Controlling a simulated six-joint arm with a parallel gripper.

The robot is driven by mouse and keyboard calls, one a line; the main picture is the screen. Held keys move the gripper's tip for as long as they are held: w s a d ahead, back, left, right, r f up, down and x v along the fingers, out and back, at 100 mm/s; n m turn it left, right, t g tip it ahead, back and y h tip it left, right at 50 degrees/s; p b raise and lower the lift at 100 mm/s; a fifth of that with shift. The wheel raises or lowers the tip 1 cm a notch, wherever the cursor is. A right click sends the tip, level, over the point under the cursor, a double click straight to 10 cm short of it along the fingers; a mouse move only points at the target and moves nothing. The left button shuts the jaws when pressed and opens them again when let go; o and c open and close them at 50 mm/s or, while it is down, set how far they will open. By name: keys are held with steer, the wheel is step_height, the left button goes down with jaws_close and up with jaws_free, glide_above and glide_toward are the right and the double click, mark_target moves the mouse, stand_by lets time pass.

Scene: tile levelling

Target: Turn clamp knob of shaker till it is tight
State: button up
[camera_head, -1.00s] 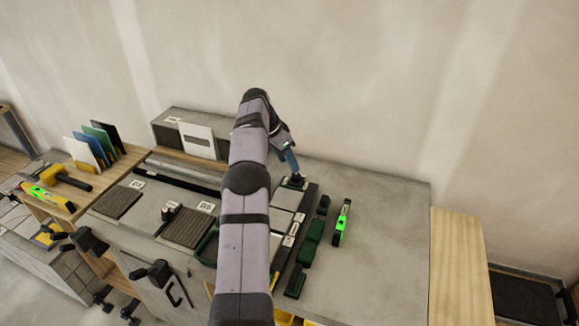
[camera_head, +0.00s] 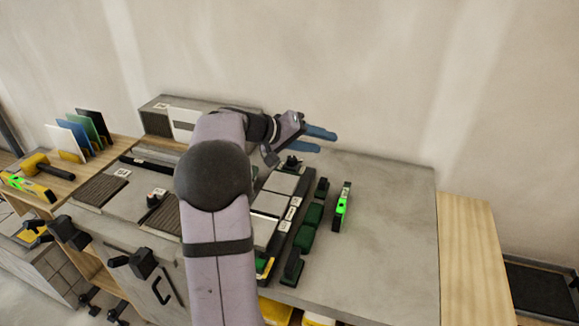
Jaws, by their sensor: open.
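A small black knob-like part (camera_head: 292,162) stands at the back end of the dark-edged frame that holds the light grey tiles (camera_head: 281,183). It is partly hidden by my gripper, and I cannot tell whether it is the shaker's clamp knob or how tight it is. My gripper (camera_head: 328,141) is open and empty. Its blue fingers lie nearly level, point right, and appear above and to the right of the black part. My arm covers the middle of the bench and the left part of the tile frame.
Several dark green blocks (camera_head: 304,238) line the frame's right side. A bright green level (camera_head: 342,207) stands right of them. The grey bench top (camera_head: 395,230) is clear further right. Ribbed brown pads (camera_head: 103,189), a mallet (camera_head: 36,163) and upright coloured sheets (camera_head: 77,135) are at left.

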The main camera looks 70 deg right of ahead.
steer(key=n+h, duration=0.1)
steer(key=n, duration=0.3)
steer(key=n+t+h, duration=0.4)
steer(key=n+t, duration=0.4)
steer(key=n, duration=1.7)
glide_toward(290, 160)
steer(key=shift+s+d+r, duration=0.15)
steer(key=shift+d, duration=0.45)
steer(key=shift+s+d+r, duration=0.15)
steer(key=shift+s+d, duration=0.05)
steer(key=shift+d, duration=0.4)
steer(key=shift+w+a+f+n+y, duration=0.1)
steer(key=shift+w+f+n+y, duration=0.2)
steer(key=shift+n, duration=1.5)
steer(key=shift+p+x, duration=1.15)
steer(key=shift+x, duration=2.55)
steer(key=shift+a+f, duration=0.1)
steer(key=shift+c, duration=0.3)
